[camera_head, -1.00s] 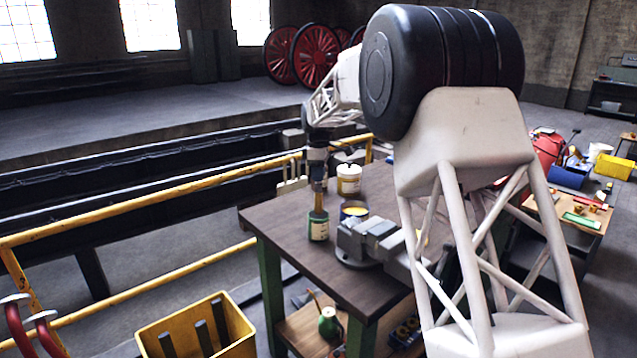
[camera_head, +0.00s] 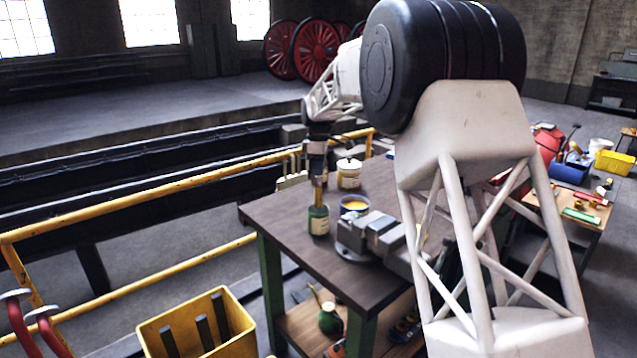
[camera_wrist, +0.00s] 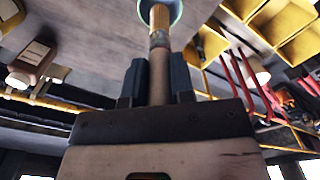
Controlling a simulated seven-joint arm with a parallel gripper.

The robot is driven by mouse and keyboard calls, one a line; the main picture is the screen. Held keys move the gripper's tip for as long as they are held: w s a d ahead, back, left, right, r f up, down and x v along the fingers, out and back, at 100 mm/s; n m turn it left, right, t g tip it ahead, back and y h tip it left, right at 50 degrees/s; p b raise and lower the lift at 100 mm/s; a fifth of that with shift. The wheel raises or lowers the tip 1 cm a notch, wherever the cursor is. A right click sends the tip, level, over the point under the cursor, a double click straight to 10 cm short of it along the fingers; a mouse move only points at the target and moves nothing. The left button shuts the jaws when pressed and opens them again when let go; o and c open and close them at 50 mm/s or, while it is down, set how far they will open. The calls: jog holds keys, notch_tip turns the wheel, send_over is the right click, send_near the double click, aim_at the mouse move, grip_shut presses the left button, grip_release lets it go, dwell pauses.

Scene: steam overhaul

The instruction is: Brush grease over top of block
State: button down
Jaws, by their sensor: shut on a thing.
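My gripper (camera_head: 318,178) points down over the near left part of the workbench. It is shut on a brush with a wooden handle (camera_wrist: 158,72), which shows between both fingers in the wrist view. The brush's lower end is in or at the mouth of a green labelled jar (camera_head: 319,221); its bristles are hidden. The jar's round rim also shows at the top of the wrist view (camera_wrist: 174,14). An open tin with yellow contents (camera_head: 354,204) stands right of the jar. A grey metal vise (camera_head: 357,240) stands in front of the tin, with a grey block-like piece at its jaws.
A white lidded tub (camera_head: 349,180) stands behind the tin. The workbench top (camera_head: 282,215) is bare left of the jar. A yellow rail (camera_head: 150,195) runs along the left, and a yellow bin (camera_head: 240,325) stands on the floor in front.

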jog(key=shift+w, duration=0.1)
jog(key=w+d+t+h, duration=0.2)
jog(key=w+d, duration=0.6)
jog(key=d, duration=0.1)
jog(key=shift+d+t+h, duration=0.2)
jog(key=shift+t+h, duration=0.2)
jog(key=shift+f, duration=0.1)
jog(key=shift+f, duration=3.5)
dwell(0.3)
jog(key=shift+r, duration=0.15)
notch_tip(320, 180, up, 7)
dwell(1.1)
jog(key=shift+s+d, duration=0.1)
dwell(0.5)
